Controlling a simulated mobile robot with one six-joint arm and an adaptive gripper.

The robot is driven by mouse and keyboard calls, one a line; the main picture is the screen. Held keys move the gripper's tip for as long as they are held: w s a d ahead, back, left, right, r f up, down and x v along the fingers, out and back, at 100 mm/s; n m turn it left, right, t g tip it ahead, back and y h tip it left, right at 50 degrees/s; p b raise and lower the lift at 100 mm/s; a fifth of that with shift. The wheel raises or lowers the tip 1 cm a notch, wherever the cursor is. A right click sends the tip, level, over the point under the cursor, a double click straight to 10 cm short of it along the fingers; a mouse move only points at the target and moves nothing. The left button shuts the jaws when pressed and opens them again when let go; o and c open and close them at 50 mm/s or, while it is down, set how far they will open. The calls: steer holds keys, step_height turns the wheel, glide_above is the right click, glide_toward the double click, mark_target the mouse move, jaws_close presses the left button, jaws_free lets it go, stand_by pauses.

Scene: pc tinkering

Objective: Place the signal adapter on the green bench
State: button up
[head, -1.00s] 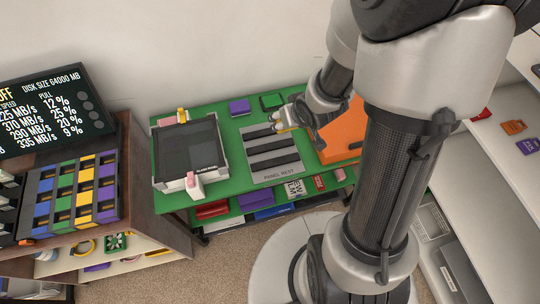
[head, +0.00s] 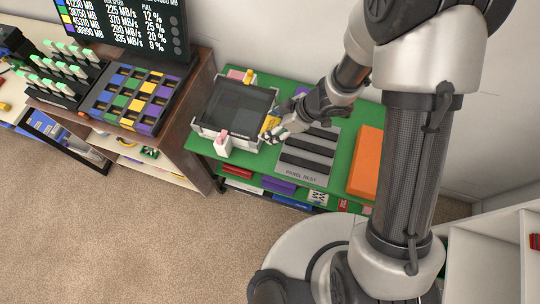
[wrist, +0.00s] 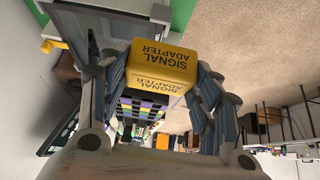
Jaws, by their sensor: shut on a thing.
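The yellow signal adapter (wrist: 160,65) is a small block with its name in dark letters. My gripper (wrist: 160,80) is shut on it, with a finger on each side. In the head view the adapter (head: 270,123) shows as a yellow bit at the tip of my gripper (head: 272,131). It is over the green bench (head: 262,161), between the dark-screened white case and the grey panel rest. I cannot tell whether it touches the bench top.
The dark-screened white case (head: 236,108) stands left of my gripper. The grey panel rest (head: 302,180) with dark slots lies to the right, then an orange block (head: 366,160). A coloured slot rack (head: 128,97) is on the wooden desk. Bare green shows at the bench's front.

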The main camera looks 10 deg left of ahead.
step_height(320, 180, down, 20)
steer(key=b, duration=1)
steer(key=shift+s+a, duration=0.1)
steer(key=shift+s, duration=0.05)
steer(key=shift+f, duration=0.15)
steer(key=o, duration=1.1)
steer(key=shift+r, duration=0.2)
steer(key=p+v, duration=0.5)
steer(key=v, duration=0.7)
steer(key=shift+p, duration=0.3)
